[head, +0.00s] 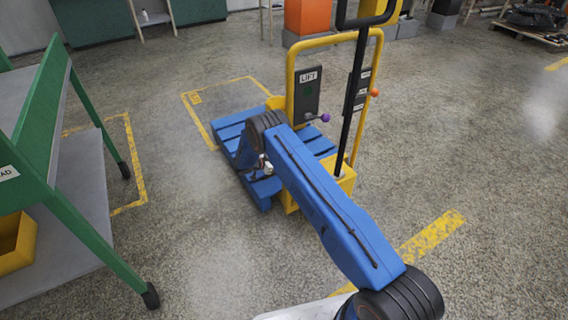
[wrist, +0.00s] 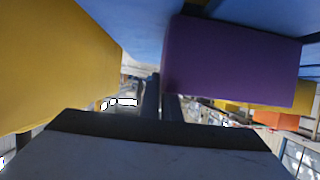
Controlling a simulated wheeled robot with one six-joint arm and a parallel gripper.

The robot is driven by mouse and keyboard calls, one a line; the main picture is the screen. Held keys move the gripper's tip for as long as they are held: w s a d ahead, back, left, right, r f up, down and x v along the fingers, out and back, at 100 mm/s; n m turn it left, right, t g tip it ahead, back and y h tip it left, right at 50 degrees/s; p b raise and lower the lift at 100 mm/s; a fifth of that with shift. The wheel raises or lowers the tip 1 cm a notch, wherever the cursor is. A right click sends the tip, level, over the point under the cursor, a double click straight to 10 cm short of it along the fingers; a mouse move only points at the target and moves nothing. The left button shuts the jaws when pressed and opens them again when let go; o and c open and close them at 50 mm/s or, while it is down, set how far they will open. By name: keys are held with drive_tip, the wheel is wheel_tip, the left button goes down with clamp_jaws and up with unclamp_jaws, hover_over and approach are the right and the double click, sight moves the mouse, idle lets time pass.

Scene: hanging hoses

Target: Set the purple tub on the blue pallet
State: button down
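The purple tub (wrist: 230,62) shows large and close in the wrist view, right of centre, against a blue surface (wrist: 140,22) along the top. I cannot tell whether it rests on that surface. In the head view I do not see the tub. The blue pallet (head: 232,132) is low on the floor in front of the yellow lift frame, partly hidden by my arm. My gripper (wrist: 161,100) shows two dark fingers close together beside the tub's left edge. The tub covers part of the right finger, so its grip is unclear.
A yellow block (wrist: 60,65) is close on the left in the wrist view. In the head view, a yellow lift frame (head: 291,75) stands behind the pallet. A green cart (head: 50,110) with a yellow tub (head: 18,245) stands left. Floor between cart and pallet is clear.

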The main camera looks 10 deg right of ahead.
drive_tip(key=c, duration=2)
unclamp_jaws()
drive_tip(key=shift+r, duration=0.15)
drive_tip(key=v, duration=1.2)
